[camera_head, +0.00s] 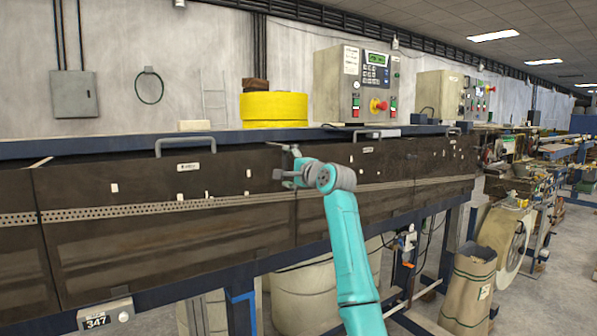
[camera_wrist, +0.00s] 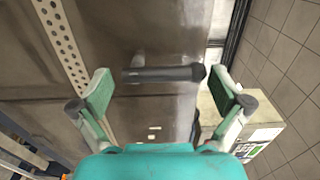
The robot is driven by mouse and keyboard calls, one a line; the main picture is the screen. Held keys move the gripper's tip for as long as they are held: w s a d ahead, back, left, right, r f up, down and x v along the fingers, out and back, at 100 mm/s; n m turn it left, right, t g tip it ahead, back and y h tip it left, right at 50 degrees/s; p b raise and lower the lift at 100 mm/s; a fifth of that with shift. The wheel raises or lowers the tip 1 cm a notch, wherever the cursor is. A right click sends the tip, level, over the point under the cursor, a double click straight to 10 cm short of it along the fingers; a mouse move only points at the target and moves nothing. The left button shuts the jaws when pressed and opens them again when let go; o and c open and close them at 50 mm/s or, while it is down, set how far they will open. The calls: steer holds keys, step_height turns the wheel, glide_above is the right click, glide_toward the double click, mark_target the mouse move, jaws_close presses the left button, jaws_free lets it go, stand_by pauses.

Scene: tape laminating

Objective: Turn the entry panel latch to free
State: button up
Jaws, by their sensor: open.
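The entry panel (camera_head: 230,180) is a long dark brown machine front with a perforated strip along it. In the wrist view, a dark grey bar-shaped latch (camera_wrist: 165,74) with a rounded end stands off the brown panel (camera_wrist: 130,30). It lies crosswise in the picture, in the space between my two fingers. My gripper (camera_head: 285,163) is at the upper part of the panel; the wrist view shows its fingers (camera_wrist: 161,90) spread wide, with gaps on both sides of the latch. In the head view my gripper hides the latch or makes it hard to pick out.
Bar handles (camera_head: 185,142) stick up along the panel's top edge. A yellow roll (camera_head: 274,108) and a control box (camera_head: 356,85) with a red button stand on the ledge behind. A brown paper sack (camera_head: 468,290) is on the floor at right.

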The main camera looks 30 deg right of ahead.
steer(key=s, duration=1.1)
steer(key=shift+f, duration=0.1)
